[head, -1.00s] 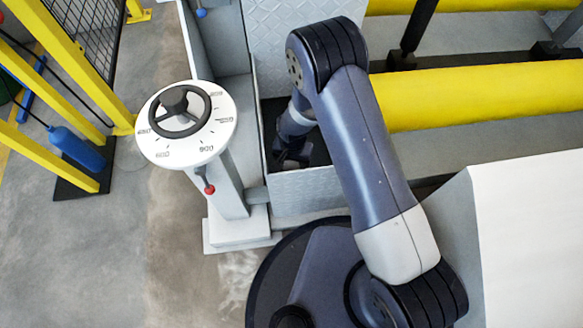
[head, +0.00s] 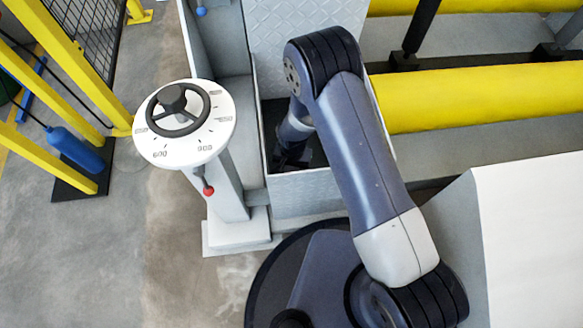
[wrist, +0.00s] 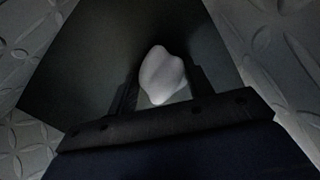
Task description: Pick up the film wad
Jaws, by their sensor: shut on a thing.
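The film wad (wrist: 162,75) is a small, lumpy, whitish piece in the wrist view. It sits between the two dark fingers of my gripper (wrist: 163,88), which is shut on it. Behind the wad is a dark surface, the floor of the grey tread-plate bin (head: 310,191). In the head view my gripper (head: 290,160) is down inside the bin, and the wad is hidden there. I cannot tell how far the wad is above the bin floor.
The bin's tread-plate walls stand close around my gripper. A white dial with a black handwheel (head: 178,108) stands on a post left of the bin. Yellow rollers (head: 480,97) lie to the right. A white slanted block (head: 535,235) is at the lower right.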

